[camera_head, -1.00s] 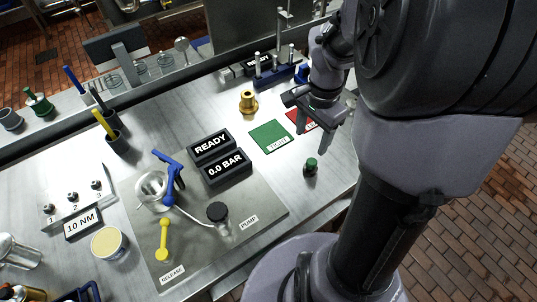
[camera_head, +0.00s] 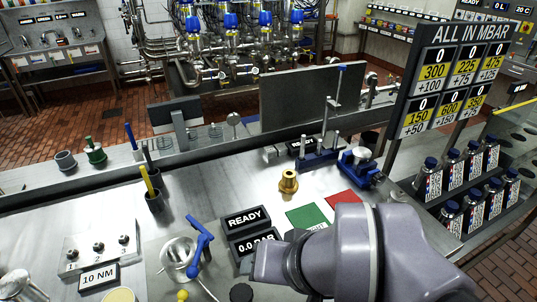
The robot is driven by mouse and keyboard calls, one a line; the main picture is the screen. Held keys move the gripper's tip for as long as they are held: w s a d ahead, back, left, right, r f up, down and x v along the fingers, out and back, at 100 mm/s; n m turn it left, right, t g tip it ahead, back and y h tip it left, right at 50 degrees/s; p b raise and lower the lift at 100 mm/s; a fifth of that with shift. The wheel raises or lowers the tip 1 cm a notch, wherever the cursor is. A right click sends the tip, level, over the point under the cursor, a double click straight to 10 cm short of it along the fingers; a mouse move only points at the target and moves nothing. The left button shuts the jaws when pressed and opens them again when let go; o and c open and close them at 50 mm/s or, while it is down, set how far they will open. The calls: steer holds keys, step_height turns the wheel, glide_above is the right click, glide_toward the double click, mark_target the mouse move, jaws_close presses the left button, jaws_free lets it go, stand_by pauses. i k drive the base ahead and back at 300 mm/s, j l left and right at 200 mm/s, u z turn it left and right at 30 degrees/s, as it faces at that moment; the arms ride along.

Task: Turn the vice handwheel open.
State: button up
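A small blue clamp-like fixture (camera_head: 360,172) with a silver round top stands on the steel bench, right of centre. It looks like the vice, but I cannot make out its handwheel clearly. My arm's purple-grey links fill the lower right and cover part of the bench in front of it. My gripper is not visible in the current view.
A blue base with upright posts (camera_head: 318,160) stands left of the blue fixture. A brass fitting (camera_head: 289,182), a green mat (camera_head: 307,216) and a red mat (camera_head: 343,199) lie nearer. Bottles (camera_head: 451,173) stand in a rack at right, beneath a pressure board (camera_head: 450,75).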

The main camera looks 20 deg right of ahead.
mark_target(378, 180)
steer(key=z, duration=1.4)
steer(key=l+u, duration=0.35)
steer(key=l, duration=0.2)
